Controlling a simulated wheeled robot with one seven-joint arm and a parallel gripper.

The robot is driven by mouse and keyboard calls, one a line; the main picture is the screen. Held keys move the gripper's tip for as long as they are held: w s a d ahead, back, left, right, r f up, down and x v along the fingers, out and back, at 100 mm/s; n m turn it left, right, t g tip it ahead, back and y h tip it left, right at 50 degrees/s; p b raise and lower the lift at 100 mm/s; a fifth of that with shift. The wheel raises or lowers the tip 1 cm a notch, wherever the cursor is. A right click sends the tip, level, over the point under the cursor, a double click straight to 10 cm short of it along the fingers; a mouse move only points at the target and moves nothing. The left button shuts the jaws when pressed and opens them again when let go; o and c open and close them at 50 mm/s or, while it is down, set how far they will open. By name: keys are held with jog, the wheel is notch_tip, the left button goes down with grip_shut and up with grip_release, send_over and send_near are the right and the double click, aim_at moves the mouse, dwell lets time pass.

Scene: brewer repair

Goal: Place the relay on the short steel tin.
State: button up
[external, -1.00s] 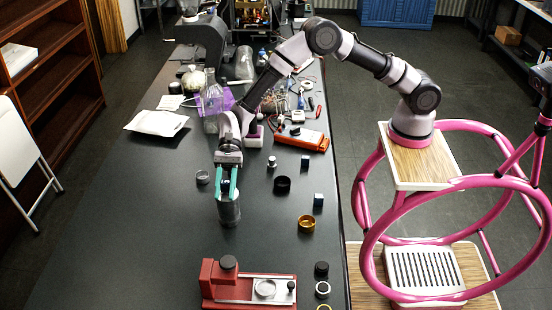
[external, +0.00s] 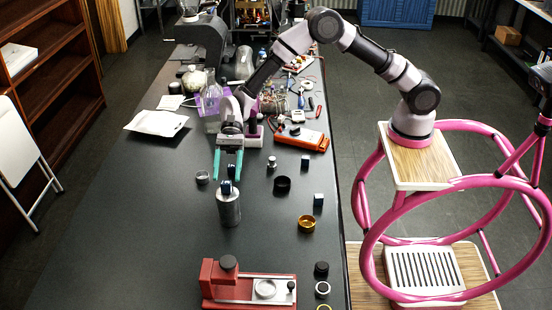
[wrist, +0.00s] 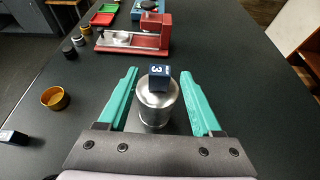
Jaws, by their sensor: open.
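The relay appears to be a small dark blue block (external: 226,187) with a white mark. It rests on top of a steel cylinder (external: 229,210), which I take for the short steel tin. In the wrist view the block (wrist: 159,71) shows a white "3" and sits upright on the lid of the cylinder (wrist: 158,112). My gripper (external: 228,177) is open, its teal fingers behind the block and apart from it. In the wrist view the fingers of my gripper (wrist: 160,78) spread to either side of the cylinder with nothing between them touching.
A small grey tin (external: 202,177) stands to the left. Blue blocks (external: 318,200), a black ring (external: 282,184), a brass cup (external: 306,224) and an orange device (external: 302,139) are to the right. A red fixture (external: 248,285) is in front.

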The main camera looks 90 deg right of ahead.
jog(key=s+d+r+n+t+h, duration=0.2)
jog(key=s+d+r+n+h, duration=0.45)
jog(key=s+d+r, duration=1.1)
jog(key=s+d+r+n+t+h, duration=0.2)
jog(key=s+d, duration=0.4)
jog(key=s, duration=0.5)
jog(key=s+d+r+n+t+h, duration=0.3)
jog(key=s+d, duration=0.4)
jog(key=s, duration=0.3)
jog(key=shift+s+d+r+n, duration=0.15)
jog(key=shift+s+r+n, duration=0.3)
jog(key=shift+n, duration=0.8)
